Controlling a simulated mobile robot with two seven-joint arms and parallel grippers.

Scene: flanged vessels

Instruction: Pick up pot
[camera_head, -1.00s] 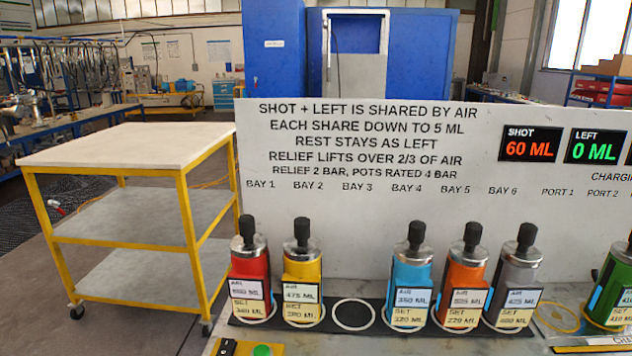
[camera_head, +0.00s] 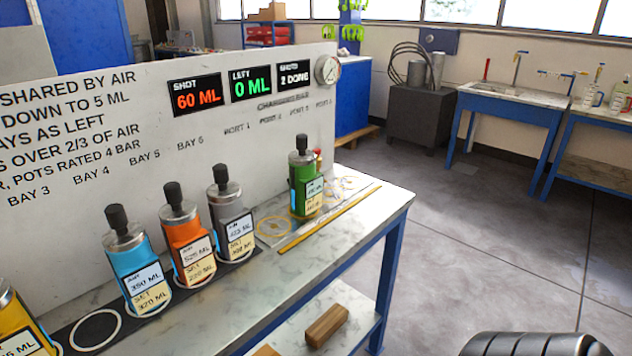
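Several pots with black knobs and grey metal tops stand along the bench. A blue pot (camera_head: 137,265), an orange pot (camera_head: 188,238) and a grey pot (camera_head: 231,218) stand upright in the row of bays. A yellow pot (camera_head: 18,325) is cut off at the left edge. A green pot (camera_head: 304,180) stands apart to the right, on the port plate. An empty ringed bay (camera_head: 95,331) lies between the yellow and blue pots. Neither gripper is in view; a dark ribbed part at the bottom right may be mine.
The sign board (camera_head: 120,150) stands behind the pots with displays reading 60 ML and 0 ML and a gauge (camera_head: 327,70). A yellow strip (camera_head: 330,218) lies before the ports. A wooden block (camera_head: 326,325) sits on the lower shelf. Floor to the right is clear.

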